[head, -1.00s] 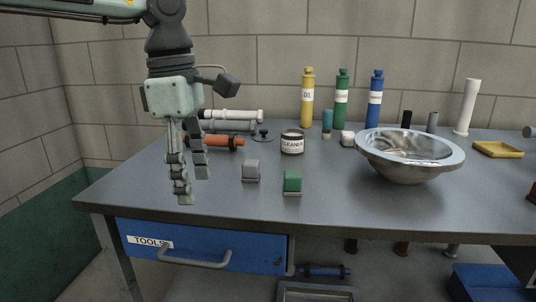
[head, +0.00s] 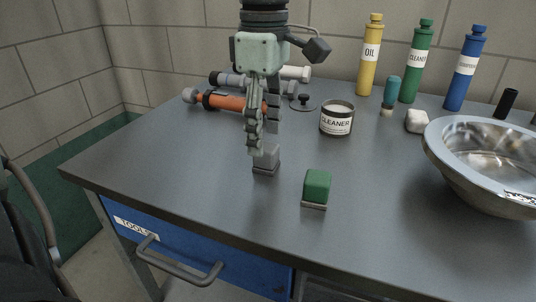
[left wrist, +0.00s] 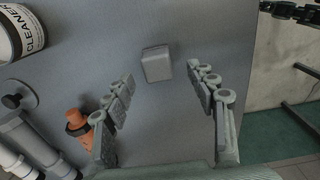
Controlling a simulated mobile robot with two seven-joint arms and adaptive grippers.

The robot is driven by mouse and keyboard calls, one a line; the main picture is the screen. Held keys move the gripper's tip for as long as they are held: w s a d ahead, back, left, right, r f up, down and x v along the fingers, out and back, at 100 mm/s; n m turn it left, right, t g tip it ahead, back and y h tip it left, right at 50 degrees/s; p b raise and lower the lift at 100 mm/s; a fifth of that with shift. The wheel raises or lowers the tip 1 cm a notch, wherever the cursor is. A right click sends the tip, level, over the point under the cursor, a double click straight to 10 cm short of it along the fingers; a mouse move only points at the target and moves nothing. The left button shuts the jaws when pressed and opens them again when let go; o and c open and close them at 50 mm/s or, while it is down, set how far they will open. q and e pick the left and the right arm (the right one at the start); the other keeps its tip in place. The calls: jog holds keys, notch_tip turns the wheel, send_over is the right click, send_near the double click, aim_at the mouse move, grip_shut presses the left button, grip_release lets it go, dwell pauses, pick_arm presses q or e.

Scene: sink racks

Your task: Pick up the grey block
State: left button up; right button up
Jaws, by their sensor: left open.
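The grey block (head: 266,161) stands on the table near its front left part, partly hidden behind my left gripper's fingers in the head view. In the left wrist view the grey block (left wrist: 157,64) lies ahead of the fingertips, between their lines and nearer the left finger. My left gripper (head: 262,143) points down over the block. It is open and empty, and its spread fingers also show in the left wrist view (left wrist: 167,78). My right gripper is not clearly in view.
A green block (head: 317,186) stands right of the grey one. A cleaner tin (head: 337,119) is behind it. An orange pipe piece (head: 233,103) lies to the left behind the gripper. A metal bowl (head: 470,180) stands at right. The table's front left is clear.

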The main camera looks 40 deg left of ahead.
aim_at(266, 146)
pick_arm(q)
notch_tip(266, 146, down, 4)
jog(key=shift+w+f, duration=0.1)
jog(key=shift+c, duration=0.6)
jog(key=c, duration=1.1)
jog(key=shift+c, duration=0.2)
pick_arm(e)
jog(key=shift+w+a+f, duration=0.1)
jog(key=shift+w+f, duration=0.2)
jog(key=shift+f, duration=0.15)
jog(key=shift+s, duration=0.1)
